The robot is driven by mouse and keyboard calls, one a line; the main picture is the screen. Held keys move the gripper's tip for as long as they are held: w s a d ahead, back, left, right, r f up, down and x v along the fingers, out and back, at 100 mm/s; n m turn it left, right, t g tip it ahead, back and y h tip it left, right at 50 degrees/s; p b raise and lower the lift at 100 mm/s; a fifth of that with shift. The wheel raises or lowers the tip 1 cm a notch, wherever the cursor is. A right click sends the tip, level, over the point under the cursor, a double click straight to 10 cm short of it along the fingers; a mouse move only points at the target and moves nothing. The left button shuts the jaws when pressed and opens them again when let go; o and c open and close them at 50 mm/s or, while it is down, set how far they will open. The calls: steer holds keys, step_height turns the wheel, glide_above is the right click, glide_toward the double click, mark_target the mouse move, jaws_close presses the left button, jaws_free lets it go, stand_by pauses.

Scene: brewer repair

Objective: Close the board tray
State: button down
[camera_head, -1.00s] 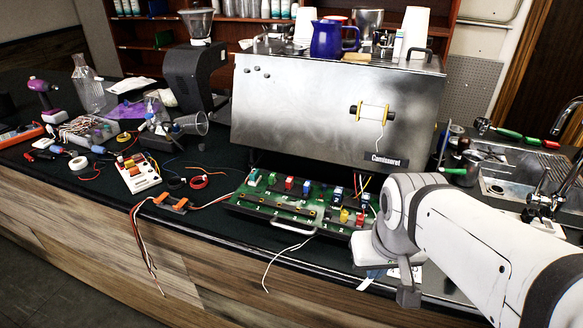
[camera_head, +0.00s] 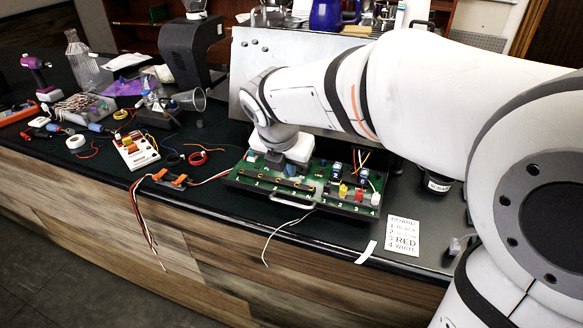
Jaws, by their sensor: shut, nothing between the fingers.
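The board tray (camera_head: 348,211) is pulled out at the front of the steel brewer (camera_head: 245,75) and carries a green circuit board with several coloured parts. Numbers run along its front edge, and a pale loop handle (camera_head: 292,226) sticks out at the front. My gripper (camera_head: 275,160) is over the middle-back part of the board, pointing down, and appears shut and empty. Its wrist hides some of the board's parts. I cannot tell whether the fingertips touch the board. My arm covers much of the brewer's front.
A card (camera_head: 403,236) listing board colours lies right of the tray, beside a white strip (camera_head: 366,252). An orange connector with wires (camera_head: 170,180) lies left of the tray, its wires hanging over the counter edge. A white terminal block (camera_head: 136,151) and tools crowd the left.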

mark_target(296, 190)
steer(key=x, duration=1)
steer(key=shift+a, duration=0.2)
steer(key=shift+w, duration=0.1)
steer(key=shift+w+d+r, duration=0.15)
steer(key=shift+w, duration=0.15)
steer(key=w+d+p, duration=0.1)
steer(key=w+p, duration=0.1)
steer(key=w, duration=0.1)
steer(key=w+d+p, duration=0.1)
steer(key=w+p, duration=0.1)
steer(key=w, duration=0.2)
steer(key=w+d+p, duration=0.2)
steer(key=w+p, duration=0.1)
steer(key=w, duration=0.1)
steer(key=shift+w+d, duration=0.15)
steer(key=shift+w, duration=0.25)
steer(key=shift+f, duration=0.25)
steer(key=shift+s+r, duration=0.1)
